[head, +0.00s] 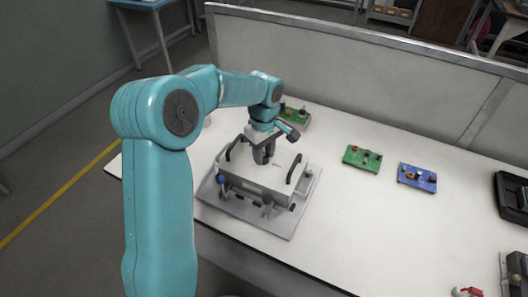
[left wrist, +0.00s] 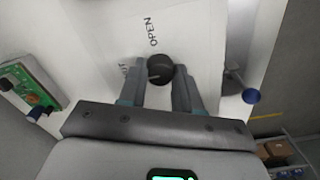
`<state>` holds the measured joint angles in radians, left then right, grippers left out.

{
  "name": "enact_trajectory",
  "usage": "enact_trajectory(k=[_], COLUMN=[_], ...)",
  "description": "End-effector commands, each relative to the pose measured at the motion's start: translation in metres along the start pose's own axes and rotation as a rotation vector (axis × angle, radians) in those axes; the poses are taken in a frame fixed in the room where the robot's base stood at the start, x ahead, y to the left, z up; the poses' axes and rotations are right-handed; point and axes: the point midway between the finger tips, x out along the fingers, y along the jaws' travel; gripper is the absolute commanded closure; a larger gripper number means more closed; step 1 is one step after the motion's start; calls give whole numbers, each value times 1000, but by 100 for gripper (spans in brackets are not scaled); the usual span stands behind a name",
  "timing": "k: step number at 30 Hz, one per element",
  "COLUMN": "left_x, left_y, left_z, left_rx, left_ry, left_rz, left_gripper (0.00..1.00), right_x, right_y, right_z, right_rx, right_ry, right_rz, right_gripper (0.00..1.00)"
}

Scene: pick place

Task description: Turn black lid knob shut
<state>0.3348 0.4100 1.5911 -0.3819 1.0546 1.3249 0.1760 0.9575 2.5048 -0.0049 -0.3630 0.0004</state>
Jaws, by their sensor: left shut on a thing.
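The black lid knob (left wrist: 160,68) is a round dark knob on a white lid (left wrist: 195,45), which carries the word OPEN and part of another word. My left gripper (left wrist: 159,78) has one finger on each side of the knob and is shut on it. In the head view the lid (head: 283,172) tops a light grey box on a grey base plate (head: 291,222), with a black handle at each side. My left gripper (head: 263,156) reaches down onto the lid there and hides the knob. My right gripper is not in view.
A green circuit board (head: 362,158) and a blue circuit board (head: 417,178) lie to the right on the white table. Another green board (head: 295,117) lies behind the box. A low grey partition (head: 340,65) runs along the back. The table's front middle is clear.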

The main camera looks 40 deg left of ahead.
Motion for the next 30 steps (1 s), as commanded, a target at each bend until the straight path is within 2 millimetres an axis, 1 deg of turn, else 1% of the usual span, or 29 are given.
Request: enact_trajectory(k=[8, 9, 10, 11, 19, 22, 26, 30], left_x=[0, 0, 0, 0, 0, -6, -29, -67], left_y=[0, 0, 0, 0, 0, 1, 1, 1], left_z=[0, 0, 0, 0, 0, 0, -1, 0], left_rx=[-1, -1, -1, -1, 0, 0, 1, -1], left_ry=[0, 0, 0, 0, 0, 1, 2, 2], left_rz=[0, 0, 0, 0, 1, 4, 5, 7], left_gripper=[97, 57, 48, 41, 41, 41, 41, 41], right_x=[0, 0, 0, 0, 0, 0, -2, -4], right_y=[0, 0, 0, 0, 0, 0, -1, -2], right_z=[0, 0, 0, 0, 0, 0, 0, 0], right_rx=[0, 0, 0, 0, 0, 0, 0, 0], right_ry=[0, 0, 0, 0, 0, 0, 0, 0], right_rz=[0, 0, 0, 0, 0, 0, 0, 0], right_gripper=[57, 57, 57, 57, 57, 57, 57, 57])
